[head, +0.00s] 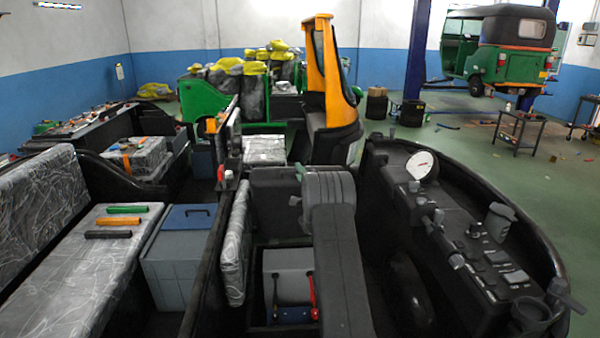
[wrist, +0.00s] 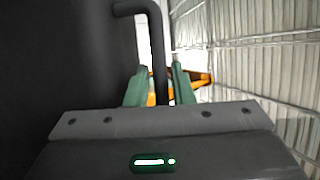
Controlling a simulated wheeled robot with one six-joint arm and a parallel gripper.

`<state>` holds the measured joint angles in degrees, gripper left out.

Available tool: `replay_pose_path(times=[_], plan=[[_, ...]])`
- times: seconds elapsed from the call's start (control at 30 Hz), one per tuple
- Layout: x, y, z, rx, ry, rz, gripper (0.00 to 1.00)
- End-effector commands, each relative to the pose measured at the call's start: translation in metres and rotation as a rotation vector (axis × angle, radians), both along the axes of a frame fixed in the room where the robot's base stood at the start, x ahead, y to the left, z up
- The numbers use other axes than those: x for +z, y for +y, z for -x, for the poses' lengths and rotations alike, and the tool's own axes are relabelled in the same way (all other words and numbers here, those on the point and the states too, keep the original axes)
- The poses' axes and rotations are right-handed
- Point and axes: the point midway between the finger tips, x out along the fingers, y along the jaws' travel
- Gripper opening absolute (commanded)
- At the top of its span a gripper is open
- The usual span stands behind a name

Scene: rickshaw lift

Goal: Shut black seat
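The black seat (head: 236,245), with a pale scribbled pattern, stands tipped up on edge in the head view. In the wrist view, my gripper (wrist: 159,68) has two green fingers standing apart. A dark bent bar (wrist: 157,50) runs between them, with narrow gaps showing on either side. A large dark surface (wrist: 60,60) fills the left of the wrist view; I cannot tell which part it is.
A curved dashboard (head: 455,240) with a white gauge lies to the right. At left, a patterned bench (head: 75,265) bears coloured bars beside a grey box with a blue lid (head: 185,250). An orange-framed upright part (head: 328,75) rises ahead.

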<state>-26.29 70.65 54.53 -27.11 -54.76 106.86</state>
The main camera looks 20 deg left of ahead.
Motion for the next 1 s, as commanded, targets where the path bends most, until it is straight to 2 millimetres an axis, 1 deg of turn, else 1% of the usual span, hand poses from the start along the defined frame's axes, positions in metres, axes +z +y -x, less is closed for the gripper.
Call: replay_pose_path(times=[0.17,0.2,0.27,0.3,0.53,0.67,0.87,1.0], plan=[[0.000,0.000,0.000,0.000,0.000,0.000,0.21],[0.000,0.000,0.000,0.000,0.000,0.000,0.14],[0.000,0.000,0.000,0.000,0.000,0.000,0.02],[0.000,0.000,0.000,0.000,0.000,0.000,0.00],[-0.001,0.000,0.001,0.000,0.000,0.000,0.00],[-0.006,-0.002,0.003,0.000,-0.005,-0.003,0.00],[-0.018,-0.009,0.013,0.000,-0.036,-0.018,0.00],[-0.031,-0.018,0.024,-0.001,-0.072,-0.034,0.00]])
